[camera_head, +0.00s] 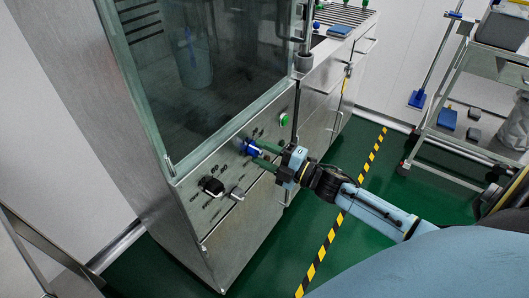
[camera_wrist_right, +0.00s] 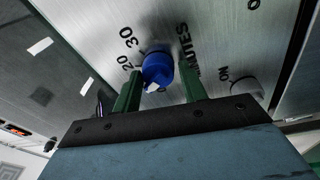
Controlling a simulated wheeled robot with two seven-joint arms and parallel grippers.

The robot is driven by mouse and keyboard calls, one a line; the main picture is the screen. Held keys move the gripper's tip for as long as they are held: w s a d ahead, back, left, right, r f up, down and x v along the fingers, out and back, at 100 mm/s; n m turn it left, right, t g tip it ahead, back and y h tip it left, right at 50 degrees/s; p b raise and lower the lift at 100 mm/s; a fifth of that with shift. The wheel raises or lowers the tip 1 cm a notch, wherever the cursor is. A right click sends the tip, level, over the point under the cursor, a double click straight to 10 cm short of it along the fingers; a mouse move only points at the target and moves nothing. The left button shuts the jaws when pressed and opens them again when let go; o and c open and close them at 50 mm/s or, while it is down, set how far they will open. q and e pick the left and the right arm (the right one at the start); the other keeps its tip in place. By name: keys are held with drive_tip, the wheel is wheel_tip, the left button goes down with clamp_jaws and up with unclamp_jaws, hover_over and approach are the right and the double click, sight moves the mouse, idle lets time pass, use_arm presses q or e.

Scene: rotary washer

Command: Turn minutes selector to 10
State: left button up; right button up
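The minutes selector is a round blue knob (camera_head: 250,147) on the sloping metal panel of the washer (camera_head: 232,166). In the right wrist view the knob (camera_wrist_right: 158,67) has a white mark at its lower edge, with the numbers 20 and 30 at its upper left and the word MINUTES to its right. My right gripper (camera_head: 260,153) reaches the panel from the right. Its green fingers (camera_wrist_right: 158,85) stand on either side of the knob, apart, with a small gap showing. Any 10 marking is not visible. My left gripper is not in view.
A black knob (camera_head: 212,186) and a metal switch (camera_head: 237,194) sit lower left on the panel. A green button (camera_head: 284,119) is to the upper right. A glass door (camera_head: 205,60) rises above. A trolley (camera_head: 455,140) stands right, with free green floor between.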

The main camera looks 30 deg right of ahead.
drive_tip(key=shift+o, duration=1.4)
drive_tip(key=shift+d, duration=0.1)
drive_tip(key=shift+s+d, duration=0.15)
drive_tip(key=shift+s, duration=0.15)
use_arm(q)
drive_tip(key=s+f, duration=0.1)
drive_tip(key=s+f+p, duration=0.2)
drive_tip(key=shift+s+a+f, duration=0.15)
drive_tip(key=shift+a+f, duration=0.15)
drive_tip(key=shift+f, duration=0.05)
use_arm(e)
drive_tip(key=v, duration=1.2)
drive_tip(key=shift+s, duration=0.3)
drive_tip(key=shift+d, duration=0.15)
